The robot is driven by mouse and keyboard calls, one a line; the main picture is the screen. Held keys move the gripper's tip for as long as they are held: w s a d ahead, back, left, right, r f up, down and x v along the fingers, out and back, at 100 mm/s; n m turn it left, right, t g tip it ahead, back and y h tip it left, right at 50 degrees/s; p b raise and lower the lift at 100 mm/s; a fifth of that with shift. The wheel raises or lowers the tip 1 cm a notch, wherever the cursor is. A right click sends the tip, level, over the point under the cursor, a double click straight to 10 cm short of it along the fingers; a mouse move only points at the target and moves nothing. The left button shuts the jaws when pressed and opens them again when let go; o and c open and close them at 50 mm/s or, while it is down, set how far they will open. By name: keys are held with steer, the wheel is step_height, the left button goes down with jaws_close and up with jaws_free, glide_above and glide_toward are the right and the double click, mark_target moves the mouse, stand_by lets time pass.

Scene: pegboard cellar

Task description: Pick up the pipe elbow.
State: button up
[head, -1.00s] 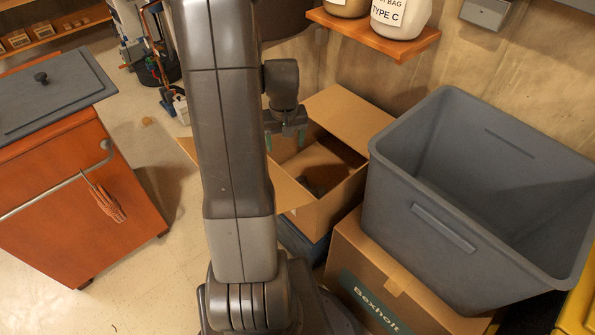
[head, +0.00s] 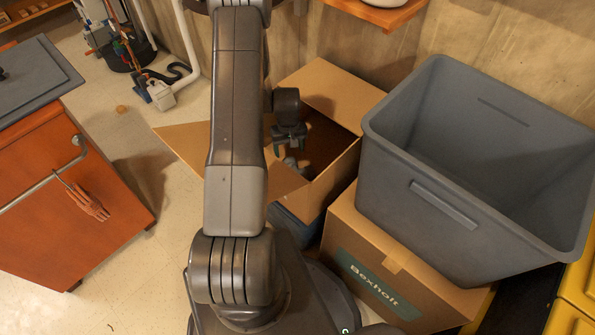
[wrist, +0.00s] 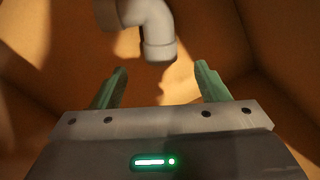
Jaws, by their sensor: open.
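The pipe elbow (wrist: 152,22) is a pale grey bent pipe at the top of the wrist view, inside the open cardboard box (head: 335,190). One end of it points toward my gripper (wrist: 160,80). My gripper's green fingers are open and apart, with nothing between them; the elbow's near end lies just beyond the fingertips, in line with the gap. In the head view my gripper (head: 289,150) is over the box's opening, and a small grey piece of the elbow (head: 291,163) shows just below it. My arm hides the left part of the box.
The box's flaps stand open, one (head: 185,145) reaching left. An orange cabinet (head: 60,180) stands at left. Bare floor lies between the cabinet and the box.

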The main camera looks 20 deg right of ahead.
mark_target(290, 160)
steer(key=f, duration=0.4)
steer(key=f+b, duration=0.1)
steer(key=f, duration=0.2)
steer(key=shift+s+a+f, duration=0.1)
steer(key=shift+s+f, duration=0.1)
steer(key=shift+f, duration=0.2)
steer(key=shift+r, duration=0.1)
steer(key=c, duration=1.1)
